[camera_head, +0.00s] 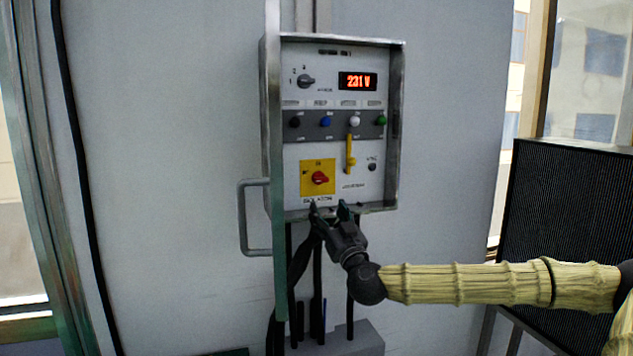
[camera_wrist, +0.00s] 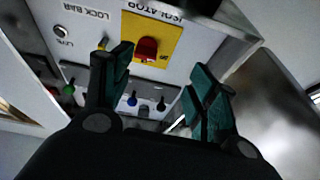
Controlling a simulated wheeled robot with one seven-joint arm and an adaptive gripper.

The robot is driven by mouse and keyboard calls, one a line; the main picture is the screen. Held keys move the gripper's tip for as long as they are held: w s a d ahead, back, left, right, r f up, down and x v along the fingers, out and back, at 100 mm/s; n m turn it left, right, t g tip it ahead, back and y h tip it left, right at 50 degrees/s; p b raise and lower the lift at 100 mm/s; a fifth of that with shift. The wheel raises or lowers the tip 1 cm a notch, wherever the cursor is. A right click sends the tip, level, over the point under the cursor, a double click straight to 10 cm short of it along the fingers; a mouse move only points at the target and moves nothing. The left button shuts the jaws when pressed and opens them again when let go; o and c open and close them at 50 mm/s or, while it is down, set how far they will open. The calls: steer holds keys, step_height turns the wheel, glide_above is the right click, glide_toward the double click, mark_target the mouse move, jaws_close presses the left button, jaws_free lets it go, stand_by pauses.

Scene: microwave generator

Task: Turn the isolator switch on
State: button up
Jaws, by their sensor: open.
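The isolator switch is a red knob (camera_head: 320,178) on a yellow plate (camera_head: 306,188), low on the left of the control panel. It also shows in the wrist view as a red knob (camera_wrist: 146,49) on the yellow plate (camera_wrist: 169,37), seen upside down and between my fingers. My gripper (camera_head: 328,209) is open and empty at the panel's lower edge, just below the switch. In the wrist view my gripper's green fingertips (camera_wrist: 160,82) stand apart, one on each side of the knob's line. They do not touch the knob. The knob's exact pointing direction is too small to tell.
Above the switch are a black selector (camera_head: 306,81), a display (camera_head: 358,81) reading 231 V, and a row of coloured knobs. A yellow lock bar (camera_head: 350,154) stands upright right of the switch. The box's raised metal rim (camera_head: 398,130) and a side handle (camera_head: 243,220) project outward.

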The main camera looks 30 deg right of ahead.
mark_target(323, 182)
steer(key=shift+m+h, duration=0.3)
steer(key=shift+h, duration=0.3)
steer(key=p+x, duration=0.1)
steer(key=x, duration=0.3)
steer(key=d+r+p+x, duration=0.1)
steer(key=x, duration=0.2)
steer(key=s+p+x, duration=0.1)
steer(key=p+x, duration=0.1)
steer(key=x, duration=0.2)
steer(key=shift+w+d+r, duration=0.25)
steer(key=shift+d+r, duration=0.05)
steer(key=shift+d, duration=0.1)
steer(key=c, duration=1)
